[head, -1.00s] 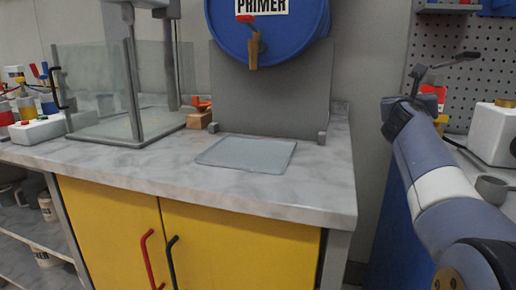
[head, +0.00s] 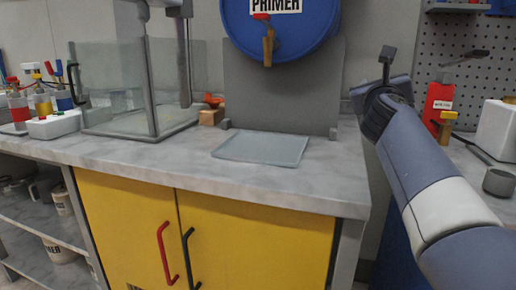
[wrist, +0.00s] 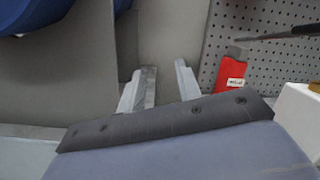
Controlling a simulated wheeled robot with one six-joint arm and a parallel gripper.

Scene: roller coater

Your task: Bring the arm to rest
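My arm (head: 437,200) reaches in from the lower right of the head view, past the right end of the marble counter. My gripper (head: 387,56) is raised at its far end, in front of the grey wall between the blue drum and the pegboard. In the wrist view, the two pale fingers of my gripper (wrist: 158,68) stand apart with nothing between them. The gripper is open and touches nothing that I can see.
The marble counter (head: 270,190) holds a glass-sided tank (head: 115,100), a flat glass plate (head: 262,148) and a grey stand under the blue PRIMER drum (head: 285,30).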

